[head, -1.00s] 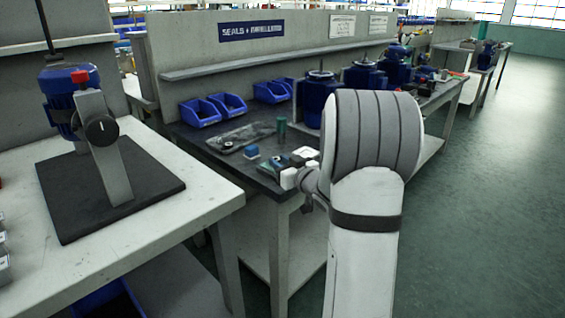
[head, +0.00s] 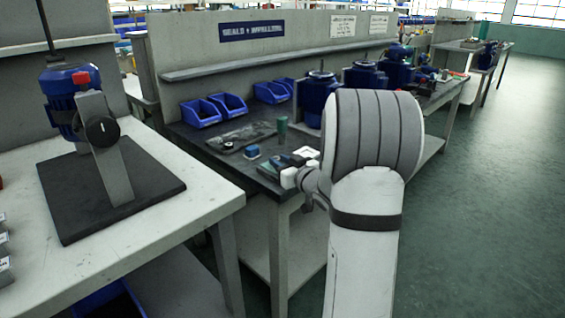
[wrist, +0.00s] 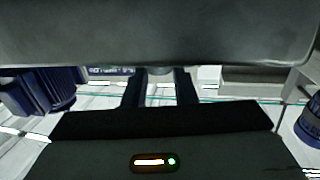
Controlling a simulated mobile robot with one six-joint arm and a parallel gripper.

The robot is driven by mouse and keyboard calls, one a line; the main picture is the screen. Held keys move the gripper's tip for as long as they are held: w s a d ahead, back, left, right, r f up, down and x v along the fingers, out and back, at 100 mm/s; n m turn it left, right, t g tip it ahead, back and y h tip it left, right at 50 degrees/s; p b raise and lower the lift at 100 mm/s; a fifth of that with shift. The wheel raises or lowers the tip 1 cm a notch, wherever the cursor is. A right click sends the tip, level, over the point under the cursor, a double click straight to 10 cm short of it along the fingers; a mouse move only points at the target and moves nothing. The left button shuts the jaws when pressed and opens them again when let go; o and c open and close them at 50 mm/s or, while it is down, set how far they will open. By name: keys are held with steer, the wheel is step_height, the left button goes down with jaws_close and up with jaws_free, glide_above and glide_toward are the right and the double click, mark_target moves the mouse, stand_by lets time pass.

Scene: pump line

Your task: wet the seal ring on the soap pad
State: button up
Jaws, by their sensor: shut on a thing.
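My gripper (wrist: 160,76) shows in the wrist view as two dark fingers set apart, with a small greyish rounded thing between their tips. This is likely the seal ring, but it is too small and dark to be sure. In the head view my arm hides much of the gripper, which is over the front corner of the seals bench (head: 211,156). A small white-topped pad (head: 306,152), possibly the soap pad, lies on that bench just beyond the gripper. Whether the gripper touches it cannot be told.
A dark tray (head: 256,132), a blue block (head: 252,152) and a green cylinder (head: 282,125) stand close by on the bench. Blue bins (head: 200,113) and blue pumps (head: 318,92) are behind. A pale bench (head: 205,195) with a pump stand is at left; open floor lies right.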

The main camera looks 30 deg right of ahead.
steer(key=shift+r+p, duration=2.25)
steer(key=shift+r, duration=0.95)
